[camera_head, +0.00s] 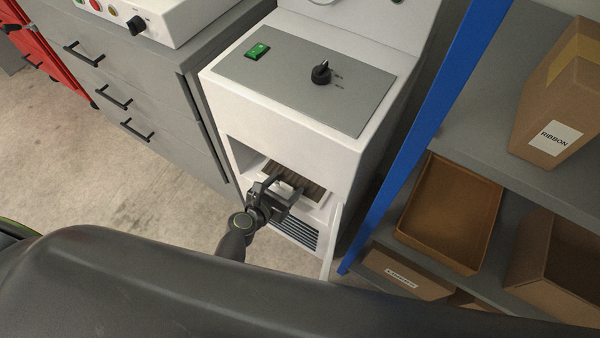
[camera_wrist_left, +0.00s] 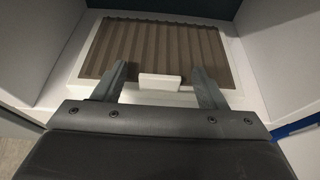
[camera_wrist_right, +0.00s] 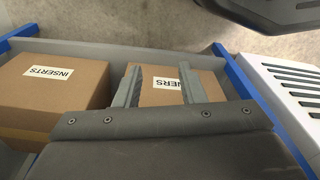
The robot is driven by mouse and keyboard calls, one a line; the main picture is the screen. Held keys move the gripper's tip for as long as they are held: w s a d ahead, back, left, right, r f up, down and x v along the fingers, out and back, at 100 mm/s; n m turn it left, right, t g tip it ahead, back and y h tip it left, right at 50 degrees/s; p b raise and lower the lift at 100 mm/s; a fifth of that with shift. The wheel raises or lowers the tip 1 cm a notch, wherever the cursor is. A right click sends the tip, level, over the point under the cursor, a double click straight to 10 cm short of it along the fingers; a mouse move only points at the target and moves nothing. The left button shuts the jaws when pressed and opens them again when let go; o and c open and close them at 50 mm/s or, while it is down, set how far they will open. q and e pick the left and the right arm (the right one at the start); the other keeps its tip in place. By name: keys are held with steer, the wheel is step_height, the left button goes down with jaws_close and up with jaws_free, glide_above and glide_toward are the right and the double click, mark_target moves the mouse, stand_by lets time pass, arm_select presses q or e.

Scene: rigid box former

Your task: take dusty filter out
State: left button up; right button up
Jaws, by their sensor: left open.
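The dusty filter (camera_wrist_left: 155,48) is a brown, pleated panel in a white frame, lying in the open bay of the white machine (camera_head: 290,135). A small white tab (camera_wrist_left: 160,81) stands at its front edge. In the head view the filter (camera_head: 309,188) shows partly behind my left gripper (camera_head: 287,185). In the left wrist view my left gripper (camera_wrist_left: 162,75) is open, with one finger on each side of the tab and gaps between. My right gripper (camera_wrist_right: 157,80) is open and empty, over boxes marked INSERTS; it does not show in the head view.
The machine's narrow white door (camera_head: 333,235) stands open at the right of the bay. A blue shelf post (camera_head: 410,135) is close to the right, with a brown tray (camera_head: 448,212) and a RIBBON box (camera_head: 560,100) on the shelves. Grey drawers (camera_head: 130,95) stand left.

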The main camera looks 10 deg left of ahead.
arm_select(q)
steer(key=shift+w+d+f, duration=0.15)
steer(key=shift+w+f, duration=0.05)
steer(key=shift+w, duration=0.3)
arm_select(e)
steer(key=shift+a+r, duration=0.1)
steer(key=shift+r, duration=0.3)
arm_select(q)
steer(key=shift+c, duration=0.2)
steer(key=c, duration=1)
steer(key=shift+c, duration=0.4)
steer(key=shift+r, duration=0.1)
steer(key=shift+r, duration=0.1)
arm_select(e)
steer(key=shift+w, duration=0.1)
